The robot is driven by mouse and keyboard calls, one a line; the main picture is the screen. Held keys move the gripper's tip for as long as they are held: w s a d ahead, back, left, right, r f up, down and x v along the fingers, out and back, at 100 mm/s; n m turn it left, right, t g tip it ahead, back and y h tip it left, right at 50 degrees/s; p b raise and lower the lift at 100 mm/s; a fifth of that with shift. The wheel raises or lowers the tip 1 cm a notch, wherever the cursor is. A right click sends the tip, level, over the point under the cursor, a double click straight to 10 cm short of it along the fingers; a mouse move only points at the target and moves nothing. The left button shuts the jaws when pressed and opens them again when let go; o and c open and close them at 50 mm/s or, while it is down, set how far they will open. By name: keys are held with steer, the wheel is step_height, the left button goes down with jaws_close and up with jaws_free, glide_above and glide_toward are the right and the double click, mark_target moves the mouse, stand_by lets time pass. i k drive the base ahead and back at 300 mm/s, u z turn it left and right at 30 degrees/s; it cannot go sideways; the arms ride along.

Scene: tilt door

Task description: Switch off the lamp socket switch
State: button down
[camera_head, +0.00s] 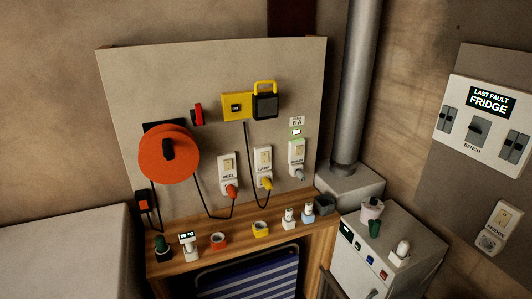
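The lamp socket (263,164) is a white plate on the grey backboard, with a label that seems to read LAMP. Its switch (263,154) is a small pale rocker in the upper half of the plate; its position is too small to tell. A yellow plug (266,184) sits at the bottom of this socket, with a dark cable running up to the yellow work lamp (264,104). The lamp's face looks dark. My gripper is not in view.
Similar sockets flank it: one with a red plug (231,191) at left, another (297,152) at right. An orange cable reel (168,153) hangs left. Small objects line the wooden bench (180,260) below. A grey pipe (354,90) and white cabinet (385,270) stand right.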

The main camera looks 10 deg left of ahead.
mark_target(264, 155)
steer(key=z, duration=0.05)
steer(key=i, duration=0.2)
steer(key=z, duration=0.55)
steer(key=k, duration=0.15)
steer(key=u, duration=2.95)
steer(key=i, duration=0.6)
steer(key=u, duration=0.05)
steer(key=k, duration=0.15)
steer(key=u, duration=0.05)
